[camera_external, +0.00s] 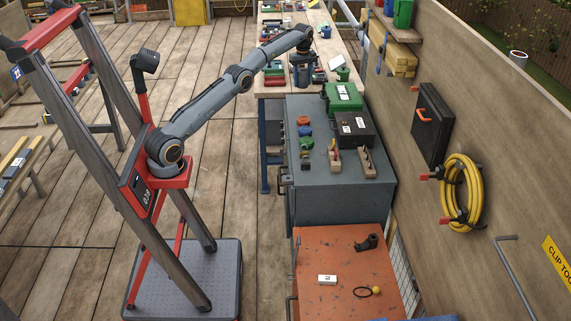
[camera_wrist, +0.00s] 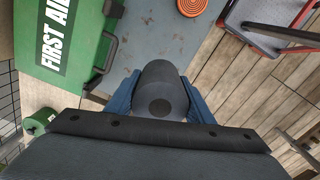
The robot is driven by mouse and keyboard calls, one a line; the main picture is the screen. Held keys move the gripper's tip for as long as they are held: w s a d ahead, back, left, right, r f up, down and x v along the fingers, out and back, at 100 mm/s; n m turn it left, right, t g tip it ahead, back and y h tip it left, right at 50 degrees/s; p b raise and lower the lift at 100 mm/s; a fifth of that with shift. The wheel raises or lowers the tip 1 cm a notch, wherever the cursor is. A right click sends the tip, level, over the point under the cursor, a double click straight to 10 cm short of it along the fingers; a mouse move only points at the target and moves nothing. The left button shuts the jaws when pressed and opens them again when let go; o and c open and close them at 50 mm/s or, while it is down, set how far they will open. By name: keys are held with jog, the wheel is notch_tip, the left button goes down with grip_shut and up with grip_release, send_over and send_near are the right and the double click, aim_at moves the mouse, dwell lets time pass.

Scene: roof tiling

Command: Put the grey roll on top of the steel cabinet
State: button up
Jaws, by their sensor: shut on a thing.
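My gripper (camera_wrist: 160,100) has blue fingers shut on the grey roll (camera_wrist: 163,82), whose dark round end faces the wrist camera. In the external view my gripper (camera_external: 303,74) is above the workbench, close to the far edge of the steel cabinet; the roll is hard to make out there. The steel cabinet (camera_external: 340,203) is blue-grey, with tools and boxes on its top. Its scuffed top also shows in the wrist view (camera_wrist: 150,35), beyond the roll. The roll appears held above the surfaces; its far end is hidden from the wrist camera.
A green first aid box (camera_external: 343,97) and a black case (camera_external: 355,130) stand on the cabinet's far right. An orange coil (camera_external: 304,121) lies at its left, and two wooden planes (camera_external: 367,163) at the middle right. The cabinet top's near strip is clear. An orange cabinet (camera_external: 325,300) stands nearer.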

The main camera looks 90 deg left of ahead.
aim_at(301, 110)
jog(key=shift+f+p, duration=0.85)
jog(key=shift+f, duration=5.95)
jog(key=o, duration=1.5)
jog(key=shift+f, duration=0.2)
notch_tip(301, 110, up, 12)
jog(key=shift+r+b, duration=0.15)
jog(key=shift+b, duration=0.75)
